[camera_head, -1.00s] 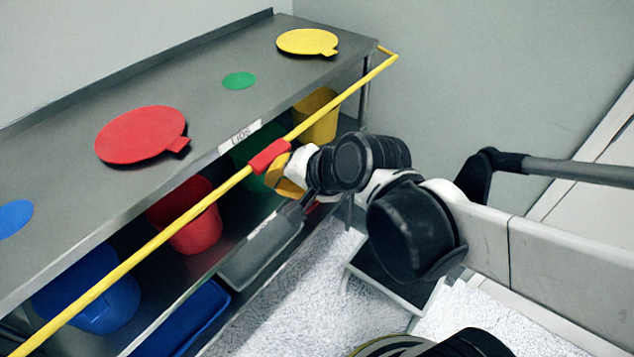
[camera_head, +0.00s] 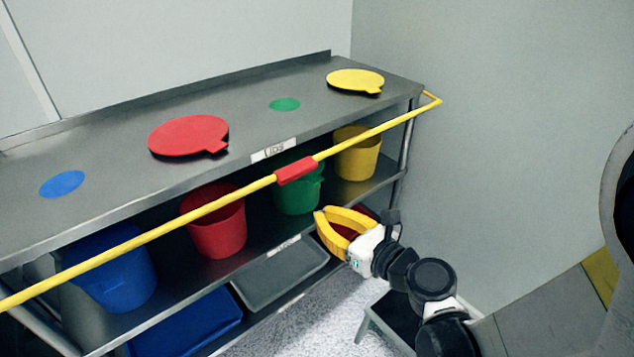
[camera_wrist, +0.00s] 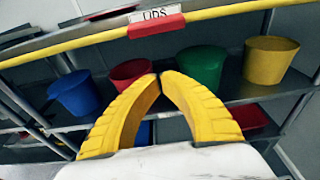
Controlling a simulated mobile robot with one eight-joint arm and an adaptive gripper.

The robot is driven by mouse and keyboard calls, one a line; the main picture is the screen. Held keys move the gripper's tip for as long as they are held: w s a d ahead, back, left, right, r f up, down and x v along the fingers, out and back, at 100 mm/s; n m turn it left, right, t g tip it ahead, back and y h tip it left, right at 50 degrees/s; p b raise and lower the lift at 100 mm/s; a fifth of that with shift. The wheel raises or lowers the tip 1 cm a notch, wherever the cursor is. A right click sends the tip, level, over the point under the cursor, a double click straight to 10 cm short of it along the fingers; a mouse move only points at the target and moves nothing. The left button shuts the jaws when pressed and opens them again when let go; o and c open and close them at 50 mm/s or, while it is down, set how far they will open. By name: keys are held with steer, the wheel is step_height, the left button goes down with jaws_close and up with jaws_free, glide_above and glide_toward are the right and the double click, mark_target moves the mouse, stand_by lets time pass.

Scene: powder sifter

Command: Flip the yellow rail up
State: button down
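The yellow rail (camera_head: 225,203) runs along the front of the steel table, slightly below its top and out from its edge. It bends back to the table at the right end. A red sleeve (camera_head: 296,170) sits on the rail near its middle; it also shows near the top of the wrist view (camera_wrist: 156,26). My gripper (camera_head: 318,213) has yellow fingers and is below and right of the sleeve, apart from the rail. In the wrist view its fingertips (camera_wrist: 160,76) meet with nothing between them, below the sleeve.
The tabletop (camera_head: 110,170) holds a red lid (camera_head: 188,135), a yellow lid (camera_head: 355,80) and flat blue and green discs. Coloured buckets, including a red one (camera_head: 218,225), stand on the shelf underneath. A dark stool (camera_head: 388,318) is near my arm.

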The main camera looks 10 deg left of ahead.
steer(key=shift+w+a, duration=0.15)
steer(key=shift+a, duration=0.05)
steer(key=b+x, duration=0.2)
steer(key=x, duration=0.8)
steer(key=shift+s+d+r, duration=0.15)
steer(key=shift+r, duration=0.55)
steer(key=shift+s+d+r, duration=0.1)
steer(key=shift+r, duration=0.55)
steer(key=shift+s+d+r, duration=0.15)
steer(key=shift+r, duration=0.55)
steer(key=shift+d+p, duration=0.1)
steer(key=shift+p, duration=0.25)
